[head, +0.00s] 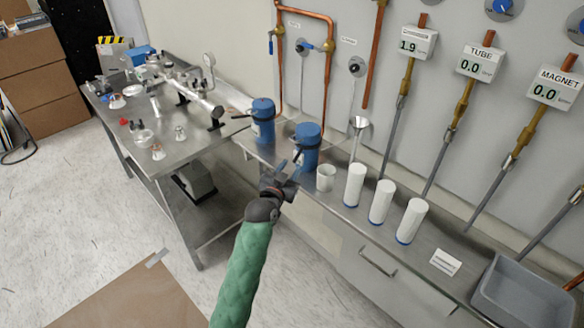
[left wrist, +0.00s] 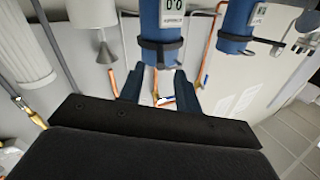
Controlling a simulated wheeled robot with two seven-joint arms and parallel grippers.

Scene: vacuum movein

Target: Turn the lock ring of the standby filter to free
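Two blue filter housings stand on the bench, the farther one (head: 263,122) to the left and the nearer one (head: 307,147) to its right. Each has a dark lock ring; in the left wrist view one ring (left wrist: 160,48) shows on the centre housing (left wrist: 160,12) and another (left wrist: 233,42) on the right-hand housing (left wrist: 238,18). I cannot read which is standby. My left gripper (head: 290,165) is in front of the nearer housing. In the left wrist view its fingers (left wrist: 158,92) are apart with nothing between them, pointing toward the centre housing. My right gripper is not in view.
A white cup (head: 326,178) and white cylinders (head: 381,202) stand right of the nearer housing. A grey tray (head: 520,300) is at the bench's right end. A steel table (head: 190,150) with apparatus stands left. Copper pipes (head: 330,70) run up the wall behind.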

